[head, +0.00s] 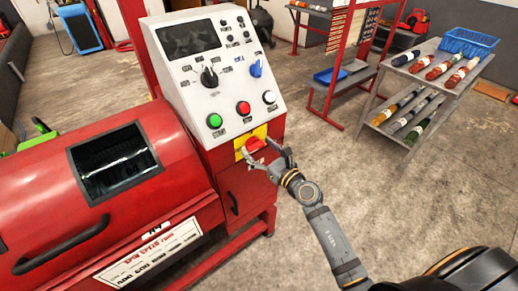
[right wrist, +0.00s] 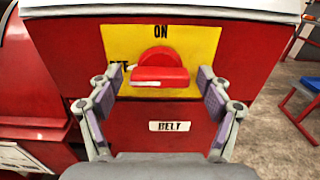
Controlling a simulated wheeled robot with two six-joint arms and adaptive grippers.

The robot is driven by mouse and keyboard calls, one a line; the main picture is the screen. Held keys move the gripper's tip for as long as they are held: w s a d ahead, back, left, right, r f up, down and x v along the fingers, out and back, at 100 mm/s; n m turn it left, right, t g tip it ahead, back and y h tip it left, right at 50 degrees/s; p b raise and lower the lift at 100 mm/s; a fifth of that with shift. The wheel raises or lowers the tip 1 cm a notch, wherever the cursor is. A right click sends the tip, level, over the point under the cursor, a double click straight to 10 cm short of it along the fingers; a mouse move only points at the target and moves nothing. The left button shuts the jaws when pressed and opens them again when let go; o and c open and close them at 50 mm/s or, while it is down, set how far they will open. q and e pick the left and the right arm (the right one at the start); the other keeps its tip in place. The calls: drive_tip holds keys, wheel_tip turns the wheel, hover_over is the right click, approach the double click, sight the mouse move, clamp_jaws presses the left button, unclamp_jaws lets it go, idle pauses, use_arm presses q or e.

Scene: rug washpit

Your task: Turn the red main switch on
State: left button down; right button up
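The red main switch (head: 255,144) sits on a yellow plate at the lower front of the machine's control panel. In the right wrist view its red handle (right wrist: 160,76) lies horizontally across the yellow plate (right wrist: 205,42), with "ON" printed above it and partly hidden lettering at its left. My right gripper (head: 268,153) is open in front of the switch. In the right wrist view its fingers (right wrist: 161,80) stand on either side of the handle, with a gap at each side. My left gripper is not in view.
The white panel (head: 188,75) above carries a green button (head: 214,120), a red button (head: 243,107), a white button (head: 269,97) and knobs. A red drum machine (head: 190,165) fills the left. A grey rack (head: 440,85) with rolls stands at right. Floor between is clear.

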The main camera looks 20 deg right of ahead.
drive_tip(key=c, duration=0.9)
drive_tip(key=m+p, duration=0.3)
drive_tip(key=shift+r+m, duration=0.15)
drive_tip(key=shift+m, duration=0.15)
drive_tip(key=m+p, duration=0.3)
drive_tip(key=m, duration=0.2)
drive_tip(key=shift+w+d+m, duration=0.1)
drive_tip(key=shift+d+m, duration=0.05)
drive_tip(key=shift+m, duration=0.15)
drive_tip(key=m+p, duration=0.3)
drive_tip(key=m, duration=0.2)
drive_tip(key=shift+p, duration=0.35)
drive_tip(key=shift+f+m+p, duration=0.2)
drive_tip(key=shift+m+p, duration=0.3)
drive_tip(key=shift+m, duration=0.45)
drive_tip(key=shift+f+m+p, duration=0.15)
drive_tip(key=shift+m+p, duration=0.35)
drive_tip(key=shift+m, duration=0.45)
